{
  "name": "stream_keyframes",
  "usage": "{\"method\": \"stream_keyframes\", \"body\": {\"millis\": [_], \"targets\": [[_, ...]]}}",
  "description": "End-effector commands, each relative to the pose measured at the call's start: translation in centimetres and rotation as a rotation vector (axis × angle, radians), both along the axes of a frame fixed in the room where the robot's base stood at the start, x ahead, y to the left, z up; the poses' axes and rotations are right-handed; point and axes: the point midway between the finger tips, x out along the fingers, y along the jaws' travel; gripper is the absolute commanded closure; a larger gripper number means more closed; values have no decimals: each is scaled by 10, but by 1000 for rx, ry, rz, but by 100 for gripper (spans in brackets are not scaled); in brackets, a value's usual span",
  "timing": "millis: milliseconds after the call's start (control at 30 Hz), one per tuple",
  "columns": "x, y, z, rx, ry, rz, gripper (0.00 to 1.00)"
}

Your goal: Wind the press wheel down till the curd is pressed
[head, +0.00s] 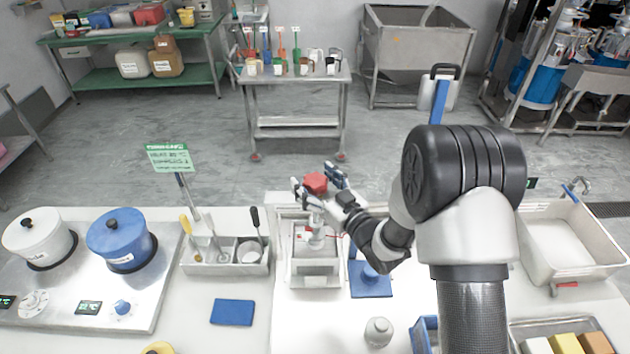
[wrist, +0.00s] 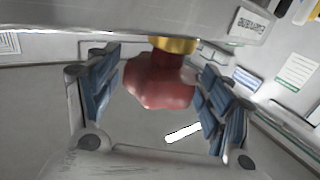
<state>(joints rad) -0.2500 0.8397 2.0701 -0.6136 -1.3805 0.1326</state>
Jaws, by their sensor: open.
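The press (head: 316,268) is a pale metal frame standing on the white table, left of my arm. Its red lobed press wheel (head: 316,183) is at the top of the frame. In the wrist view the red wheel (wrist: 160,82) sits on a brass-coloured collar (wrist: 174,45), between my fingers. My gripper (wrist: 160,100) is open, with blue-padded fingers on either side of the wheel and gaps visible. In the head view my gripper (head: 320,184) reaches over the press from the right. The curd inside the press cannot be made out clearly.
A utensil caddy (head: 226,262) stands left of the press, beside a hob with a white pot (head: 38,240) and a blue pot (head: 121,242). A blue stand (head: 370,283) is close right of the press. A small metal weight (head: 379,332) stands in front.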

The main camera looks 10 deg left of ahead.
Motion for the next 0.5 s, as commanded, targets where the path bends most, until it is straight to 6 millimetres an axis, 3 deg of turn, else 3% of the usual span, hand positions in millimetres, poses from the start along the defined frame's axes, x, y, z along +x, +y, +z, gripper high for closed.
{"method": "stream_keyframes", "body": {"millis": [233,500], "targets": [[-10,-13,-1,-2,1,-1,27],[-47,-56,-1,-1,3,-4,27]]}}
